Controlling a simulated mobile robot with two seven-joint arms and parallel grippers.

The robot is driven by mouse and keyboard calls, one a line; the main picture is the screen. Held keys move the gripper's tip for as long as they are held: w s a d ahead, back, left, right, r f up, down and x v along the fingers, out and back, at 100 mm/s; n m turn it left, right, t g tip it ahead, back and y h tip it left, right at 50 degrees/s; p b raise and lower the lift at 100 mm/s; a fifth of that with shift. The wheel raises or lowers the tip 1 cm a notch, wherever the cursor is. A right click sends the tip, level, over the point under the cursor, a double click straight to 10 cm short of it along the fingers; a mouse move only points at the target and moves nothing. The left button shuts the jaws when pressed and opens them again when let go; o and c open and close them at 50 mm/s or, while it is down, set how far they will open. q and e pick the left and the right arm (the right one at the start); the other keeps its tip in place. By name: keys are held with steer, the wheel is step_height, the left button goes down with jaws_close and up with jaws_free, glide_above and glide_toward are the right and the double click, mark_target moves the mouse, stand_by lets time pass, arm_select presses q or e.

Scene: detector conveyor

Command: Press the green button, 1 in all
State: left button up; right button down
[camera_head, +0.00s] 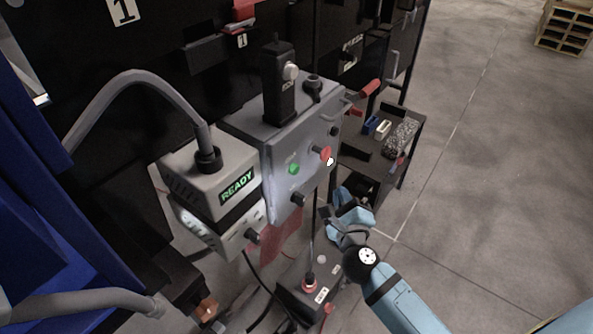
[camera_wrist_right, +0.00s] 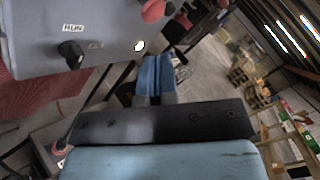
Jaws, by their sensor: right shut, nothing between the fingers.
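The green button (camera_head: 293,169) is on the sloped front of a grey control box (camera_head: 303,140), left of a red button (camera_head: 325,153). It does not show in the right wrist view. My right gripper (camera_head: 346,194) is below and to the right of the box, apart from the green button. In the right wrist view its blue fingers (camera_wrist_right: 156,72) are shut together and empty, just below the box's lower edge. The red button also shows there (camera_wrist_right: 153,10). My left gripper is not in view.
A black knob (camera_head: 298,199) sits low on the box; the wrist view shows it (camera_wrist_right: 71,52) below a RUN label. A box with a READY display (camera_head: 237,187) stands to the left. A dark shelf (camera_head: 398,135) with small items is behind right. Open floor (camera_head: 480,150) lies right.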

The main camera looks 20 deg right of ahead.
mark_target(295, 170)
steer(key=shift+w, duration=0.1)
arm_select(q)
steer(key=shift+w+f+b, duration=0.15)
steer(key=shift+b, duration=0.3)
arm_select(e)
steer(key=w+a, duration=0.4)
steer(key=w, duration=0.3)
steer(key=shift+w+a, duration=0.25)
stand_by(0.5)
steer(key=shift+w, duration=0.1)
stand_by(0.9)
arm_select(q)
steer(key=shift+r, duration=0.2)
arm_select(e)
steer(key=shift+w+a, duration=0.2)
steer(key=shift+w, duration=0.1)
